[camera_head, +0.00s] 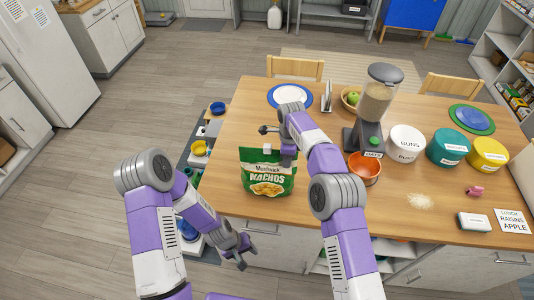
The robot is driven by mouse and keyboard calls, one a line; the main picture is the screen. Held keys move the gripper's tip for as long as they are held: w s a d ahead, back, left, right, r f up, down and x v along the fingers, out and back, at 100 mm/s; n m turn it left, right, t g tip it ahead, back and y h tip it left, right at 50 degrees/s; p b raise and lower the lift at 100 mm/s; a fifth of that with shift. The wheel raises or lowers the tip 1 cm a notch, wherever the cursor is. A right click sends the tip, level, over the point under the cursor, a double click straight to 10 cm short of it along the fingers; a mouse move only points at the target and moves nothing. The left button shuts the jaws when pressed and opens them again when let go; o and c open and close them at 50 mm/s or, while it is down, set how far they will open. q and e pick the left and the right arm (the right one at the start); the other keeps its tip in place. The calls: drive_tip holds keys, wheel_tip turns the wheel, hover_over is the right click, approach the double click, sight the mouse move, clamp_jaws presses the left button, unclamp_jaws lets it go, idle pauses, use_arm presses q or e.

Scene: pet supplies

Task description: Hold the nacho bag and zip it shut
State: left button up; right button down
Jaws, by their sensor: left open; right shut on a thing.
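The green nacho bag (267,180) stands upright near the front left edge of the wooden table, its printed front facing me. A small white piece (267,149) shows at its top edge. My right gripper (287,158) is at the bag's upper right corner, reaching down from above, and is shut on the bag there. My arm hides that corner and part of the top edge, so I cannot tell how far the zip is closed. My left gripper (242,255) is open and empty, low in front of the table's front edge, below and left of the bag.
An orange bowl (365,168) and a dispenser (374,105) stand right of my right arm. White (405,143), teal (447,147) and yellow (488,154) containers stand further right. A plate (290,96) lies behind. The table left of the bag is clear.

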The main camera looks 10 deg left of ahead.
use_arm(q)
drive_tip(key=w+a+r+n+t+h, duration=0.1)
drive_tip(key=w+a+r+n+t, duration=0.1)
drive_tip(key=w+a+r, duration=0.35)
drive_tip(key=w+a+r+n+t+h, duration=0.1)
drive_tip(key=w+a+r+n+t, duration=0.15)
drive_tip(key=w, duration=0.55)
drive_tip(key=w+a+r+n+t+h, duration=0.1)
drive_tip(key=w+a+r+n, duration=0.25)
drive_tip(key=w, duration=0.35)
drive_tip(key=m+g+h, duration=0.5)
drive_tip(key=m+h, duration=0.2)
drive_tip(key=m, duration=2.4)
approach(266, 148)
drive_tip(key=x, duration=0.7)
drive_tip(key=w+f+x, duration=0.1)
drive_tip(key=x, duration=0.2)
drive_tip(key=shift+g, duration=0.35)
clamp_jaws()
